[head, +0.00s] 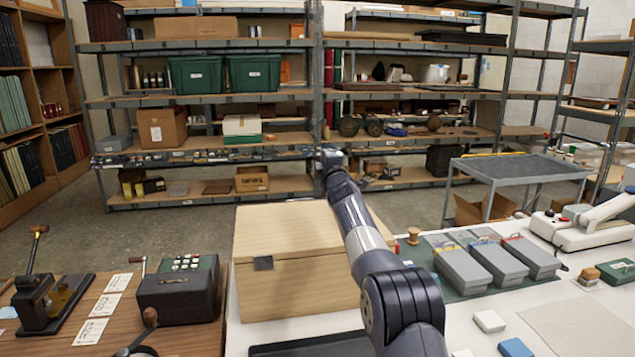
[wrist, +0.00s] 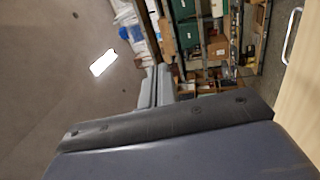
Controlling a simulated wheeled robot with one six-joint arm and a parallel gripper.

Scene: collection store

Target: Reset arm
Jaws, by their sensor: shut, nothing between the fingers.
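My arm (head: 365,245) rises from the lower middle of the head view and leans up and left over a closed wooden box (head: 300,285). Its far end (head: 328,160) is in front of the shelving, clear of the table. My gripper (wrist: 158,84) shows in the wrist view as two grey fingers side by side. They are shut with nothing held. The wrist view is turned on its side, with shelves and bins beyond the fingers. The fingertips are too small to make out in the head view.
Several grey boxes (head: 465,270) stand on a green mat to the right. A dark machine (head: 180,290) stands on the wooden table at left. A white device (head: 585,225) sits at the right edge. A grey cart (head: 520,168) stands behind. Metal shelving (head: 200,95) spans the back.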

